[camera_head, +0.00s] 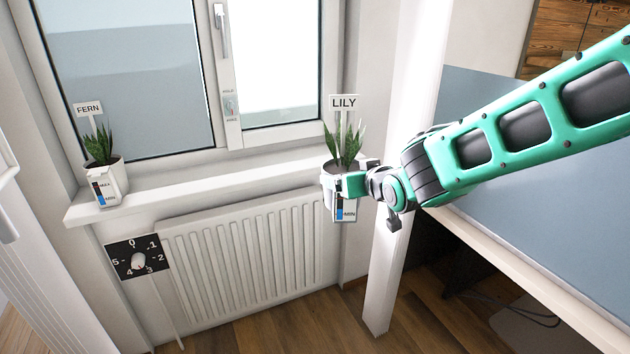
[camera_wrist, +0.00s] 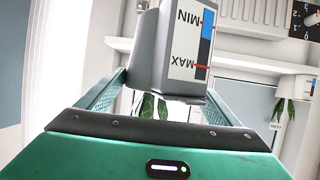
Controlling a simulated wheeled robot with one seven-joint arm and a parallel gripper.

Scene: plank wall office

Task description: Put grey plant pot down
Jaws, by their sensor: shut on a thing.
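The grey plant pot (camera_head: 328,187) holds a green leafy plant with a "LILY" sign (camera_head: 344,102) and a MAX/MIN gauge on its front. My gripper (camera_head: 350,183) is shut on this pot from the right, and the pot is upright. It is at the right end of the white window sill (camera_head: 235,170), with its lower part showing below the sill's front edge. I cannot tell whether it touches the sill. In the wrist view the pot (camera_wrist: 147,55) appears upside down between my fingers, its leaves partly hidden behind my gripper.
A white pot (camera_head: 113,182) with a "FERN" sign stands at the sill's left end. Between the pots the sill is clear. A radiator (camera_head: 245,255) and a dial (camera_head: 138,261) are below. A white post (camera_head: 388,240) and a blue-grey tabletop (camera_head: 560,220) are on the right.

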